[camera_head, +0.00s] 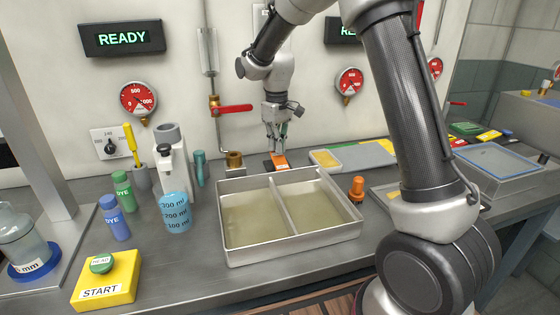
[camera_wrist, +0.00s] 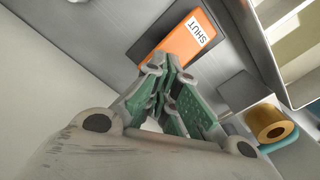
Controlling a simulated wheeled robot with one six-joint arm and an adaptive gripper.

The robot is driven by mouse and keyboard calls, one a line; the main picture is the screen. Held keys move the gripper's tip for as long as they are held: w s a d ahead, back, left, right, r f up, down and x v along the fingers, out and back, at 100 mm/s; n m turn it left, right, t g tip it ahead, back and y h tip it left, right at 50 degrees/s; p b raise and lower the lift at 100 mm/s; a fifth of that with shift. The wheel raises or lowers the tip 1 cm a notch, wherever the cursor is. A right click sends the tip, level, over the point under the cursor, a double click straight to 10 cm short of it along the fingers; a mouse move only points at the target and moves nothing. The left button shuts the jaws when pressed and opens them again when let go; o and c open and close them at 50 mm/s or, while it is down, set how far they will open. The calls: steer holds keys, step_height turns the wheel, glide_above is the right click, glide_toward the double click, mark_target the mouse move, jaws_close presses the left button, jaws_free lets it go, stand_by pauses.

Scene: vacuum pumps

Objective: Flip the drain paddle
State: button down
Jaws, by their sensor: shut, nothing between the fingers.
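An orange paddle (camera_head: 278,161) with a dark base sits on the bench behind the metal tray. In the wrist view, the orange paddle (camera_wrist: 184,45) carries a white label reading SHUT. My gripper (camera_head: 276,149) points down at the paddle from just above. In the wrist view, my gripper (camera_wrist: 170,66) has its green-padded fingertips together and empty, overlapping the paddle's near edge. I cannot tell whether they touch it.
A two-part metal tray (camera_head: 289,258) of murky liquid stands in front of the paddle. A brass fitting (camera_head: 235,160) stands left of it, below a red lever (camera_head: 233,109). A yellow sponge-like block (camera_head: 325,160) lies to the right. An orange knob (camera_head: 356,187) stands beside the tray.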

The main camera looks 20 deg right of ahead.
mark_target(284, 162)
steer(key=shift+f, duration=0.95)
stand_by(0.3)
steer(key=shift+r, duration=3.55)
steer(key=shift+m+g, duration=0.4)
steer(key=shift+m, duration=0.2)
steer(key=s+f, duration=0.1)
steer(key=s, duration=0.1)
steer(key=s+d+f, duration=0.1)
steer(key=shift+s+f, duration=0.1)
steer(key=shift+s, duration=0.3)
steer(key=s+d+r+m+t, duration=0.1)
steer(key=s+d+r, duration=0.2)
steer(key=s, duration=0.6)
steer(key=s+d+r+m+t, duration=0.2)
steer(key=s+d+r, duration=0.2)
steer(key=s, duration=0.6)
steer(key=s+d+r+m+t, duration=0.1)
steer(key=s+d+r+t, duration=0.1)
steer(key=s+d, duration=0.5)
steer(key=s+r, duration=0.1)
steer(key=s, duration=0.2)
steer(key=shift+r+m, duration=0.35)
steer(key=shift+m, duration=0.05)
